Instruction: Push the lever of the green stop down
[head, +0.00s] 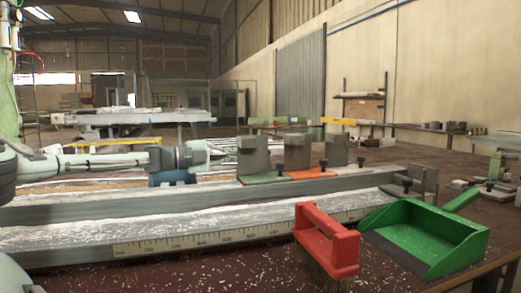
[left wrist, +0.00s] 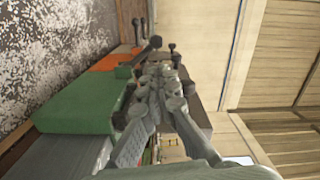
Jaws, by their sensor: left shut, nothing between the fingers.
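The green stop (head: 262,178) stands on the rail with a grey block on its green base. A black-knobbed lever (head: 277,158) shows at its right side. In the left wrist view, the green base (left wrist: 75,105) fills the left middle, and a lever with a dark ball knob (left wrist: 155,43) lies just beyond my fingertips. My left gripper (head: 228,147) is shut and empty, beside the green stop's grey block at its left. In the left wrist view its closed fingers (left wrist: 160,72) are close to the knob; I cannot tell whether they touch. My right gripper is not in view.
An orange stop (head: 308,174) and another grey-block stop (head: 336,149) stand farther along the rail (head: 110,208). A grey end block (head: 418,180) closes its right end. A red brush (head: 328,240) and green dustpan (head: 425,235) lie in front at right.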

